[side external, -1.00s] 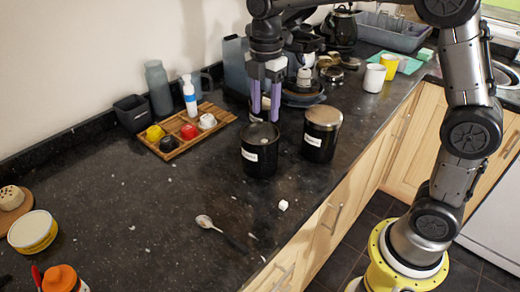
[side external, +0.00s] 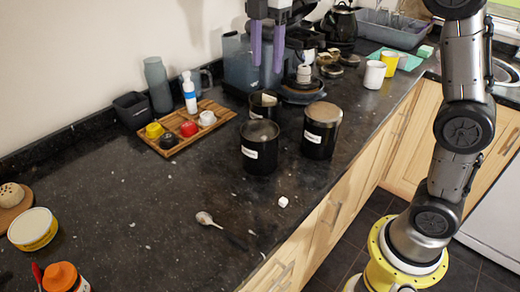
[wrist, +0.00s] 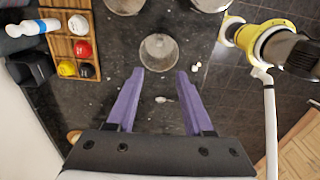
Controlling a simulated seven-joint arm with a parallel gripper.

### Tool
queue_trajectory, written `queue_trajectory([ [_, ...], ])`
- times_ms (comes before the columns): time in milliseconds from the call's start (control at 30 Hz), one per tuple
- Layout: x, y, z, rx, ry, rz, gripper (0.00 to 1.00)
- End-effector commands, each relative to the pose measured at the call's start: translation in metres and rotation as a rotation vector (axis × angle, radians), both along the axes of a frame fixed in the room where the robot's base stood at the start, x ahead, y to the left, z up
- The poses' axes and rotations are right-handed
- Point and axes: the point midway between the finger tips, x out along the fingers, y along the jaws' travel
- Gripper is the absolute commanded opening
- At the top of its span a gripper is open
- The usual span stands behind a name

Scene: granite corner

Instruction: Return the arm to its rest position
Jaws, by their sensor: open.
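My gripper (side external: 267,50) is at the top of the side view, raised above the counter and the black canisters. Its two purple fingers are apart with nothing between them. In the wrist view the gripper (wrist: 160,73) also shows open and empty, with the counter below. The front black canister (side external: 260,150) stands upright with a white label. A second black canister (side external: 321,133) stands to its right, and a third (side external: 264,103) is behind them. The fingers touch none of them.
A spoon (side external: 206,219) and a small white cube (side external: 283,201) lie near the front edge. A coffee machine (side external: 240,65) and black kettle (side external: 340,24) are behind.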

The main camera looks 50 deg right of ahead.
Motion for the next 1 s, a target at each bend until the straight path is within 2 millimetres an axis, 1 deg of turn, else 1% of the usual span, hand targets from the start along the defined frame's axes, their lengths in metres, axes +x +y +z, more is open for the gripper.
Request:
queue_trajectory([
  [33,-0.006,-0.001,0.012,0.002,-0.030,-0.003,0.52],
  [67,-0.011,-0.002,0.019,0.002,-0.046,-0.004,0.52],
  [100,-0.021,-0.004,0.026,0.003,-0.061,-0.006,0.52],
  [167,-0.043,-0.006,0.035,0.004,-0.081,-0.011,0.52],
  [200,-0.058,-0.008,0.039,0.005,-0.099,-0.021,0.52],
  [267,-0.082,-0.010,0.042,0.009,-0.130,-0.067,0.52],
  [300,-0.097,-0.012,0.041,0.014,-0.151,-0.112,0.52],
  [367,-0.119,-0.014,0.036,0.025,-0.184,-0.192,0.52],
  [400,-0.133,-0.015,0.032,0.034,-0.205,-0.255,0.52],
  [467,-0.153,-0.016,0.023,0.052,-0.240,-0.355,0.52],
  [500,-0.165,-0.017,0.015,0.065,-0.260,-0.425,0.52],
  [567,-0.182,-0.018,0.002,0.090,-0.290,-0.536,0.52],
  [600,-0.192,-0.019,-0.008,0.110,-0.308,-0.615,0.52],
  [667,-0.207,-0.020,-0.025,0.142,-0.333,-0.736,0.52],
  [700,-0.216,-0.020,-0.037,0.166,-0.348,-0.822,0.52],
  [833,-0.237,-0.021,-0.078,0.252,-0.376,-1.112,0.52],
  [900,-0.241,-0.021,-0.096,0.292,-0.375,-1.247,0.52],
  [1000,-0.240,-0.021,-0.112,0.334,-0.364,-1.401,0.52],
])
